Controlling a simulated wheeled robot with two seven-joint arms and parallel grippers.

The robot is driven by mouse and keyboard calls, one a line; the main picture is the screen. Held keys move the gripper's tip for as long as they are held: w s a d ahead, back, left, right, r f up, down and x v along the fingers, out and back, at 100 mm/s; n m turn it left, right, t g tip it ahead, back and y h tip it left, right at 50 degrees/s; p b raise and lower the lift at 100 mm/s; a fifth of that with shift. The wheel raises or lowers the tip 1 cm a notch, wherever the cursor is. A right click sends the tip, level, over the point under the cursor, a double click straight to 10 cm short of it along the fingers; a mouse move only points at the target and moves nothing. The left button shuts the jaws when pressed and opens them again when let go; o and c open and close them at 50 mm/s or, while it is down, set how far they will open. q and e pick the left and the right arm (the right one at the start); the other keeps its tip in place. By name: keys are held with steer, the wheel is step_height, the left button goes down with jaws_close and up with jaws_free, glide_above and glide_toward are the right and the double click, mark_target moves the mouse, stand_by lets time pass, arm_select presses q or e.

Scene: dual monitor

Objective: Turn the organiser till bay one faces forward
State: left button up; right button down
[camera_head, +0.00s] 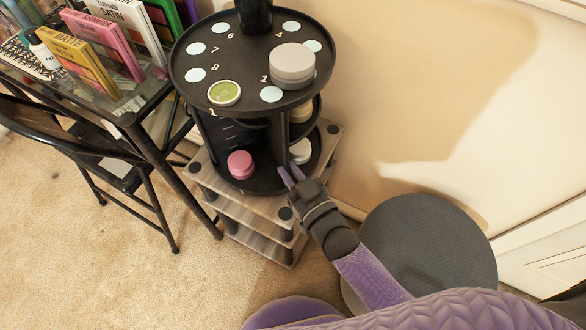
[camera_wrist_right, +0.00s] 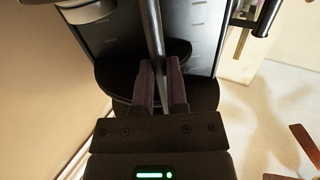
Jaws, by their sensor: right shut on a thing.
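The organiser (camera_head: 225,70) is a round black carousel with stacked tiers, standing on a wood-grain stand. Its top has pale round spots and white numbers; 4, 6, 7 and 8 are readable, and a 1 shows near the front edge. A grey round container (camera_head: 292,63) and a green-topped tin (camera_head: 224,93) sit on the top. A pink jar (camera_head: 240,163) and a white jar (camera_head: 300,151) stand on the lower tier. My right gripper (camera_head: 287,175) is at the lower tier's right front. In the wrist view its fingers (camera_wrist_right: 161,88) are shut on a thin upright post (camera_wrist_right: 154,35) of the organiser.
A glass-topped desk (camera_head: 130,95) with upright boxes stands at the left, with a dark folding chair (camera_head: 70,140) before it. A wall is close behind the organiser at the right.

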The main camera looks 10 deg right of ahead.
steer(key=shift+r, duration=0.15)
steer(key=c, duration=0.7)
jaws_free()
steer(key=shift+o, duration=0.2)
steer(key=p+v, duration=0.3)
steer(key=v, duration=0.6)
steer(key=shift+s, duration=0.4)
